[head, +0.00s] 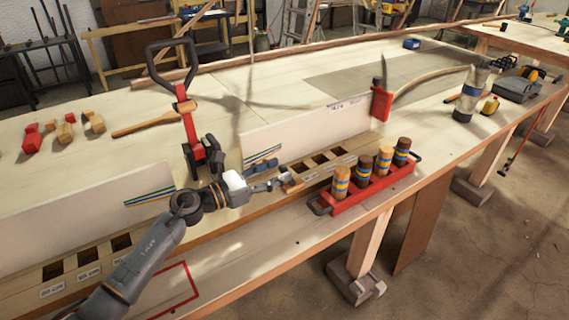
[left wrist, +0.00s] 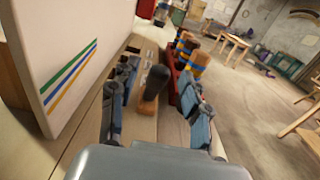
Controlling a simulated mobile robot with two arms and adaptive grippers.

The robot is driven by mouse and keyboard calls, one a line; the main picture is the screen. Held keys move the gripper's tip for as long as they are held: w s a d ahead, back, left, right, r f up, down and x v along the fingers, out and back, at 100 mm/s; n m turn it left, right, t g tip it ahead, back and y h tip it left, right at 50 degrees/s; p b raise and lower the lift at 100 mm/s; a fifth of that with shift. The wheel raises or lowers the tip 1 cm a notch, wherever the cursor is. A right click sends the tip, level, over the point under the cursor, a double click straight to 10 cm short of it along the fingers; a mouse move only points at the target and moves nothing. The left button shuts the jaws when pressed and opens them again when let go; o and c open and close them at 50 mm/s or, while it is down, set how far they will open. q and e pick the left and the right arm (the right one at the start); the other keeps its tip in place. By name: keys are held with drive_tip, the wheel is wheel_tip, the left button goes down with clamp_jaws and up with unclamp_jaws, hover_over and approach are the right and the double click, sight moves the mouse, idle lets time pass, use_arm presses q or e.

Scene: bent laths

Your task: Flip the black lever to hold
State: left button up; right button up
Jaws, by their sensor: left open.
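The black lever (left wrist: 155,82) stands up from a small wooden base (left wrist: 148,106) in the left wrist view, between the two spread fingers of my left gripper (left wrist: 160,88). A gap shows on each side of it, and I see no finger touching it. In the head view my left gripper (head: 277,183) reaches right, low over the front wooden rail, with its tips at a small orange-brown wooden piece (head: 291,186). The lever itself is hard to make out there. Its position marking cannot be read. My right gripper does not show.
A white panel (head: 300,128) with colored stripes stands close behind the rail. A red tray (head: 374,186) with several banded wooden cylinders sits just right of my gripper. A red tool with a black loop handle (head: 172,48) stands behind my arm. Square holes (head: 321,158) open in the rail.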

use_arm(q)
drive_tip(key=shift+x, duration=1.55)
drive_tip(key=shift+c, duration=0.2)
clamp_jaws()
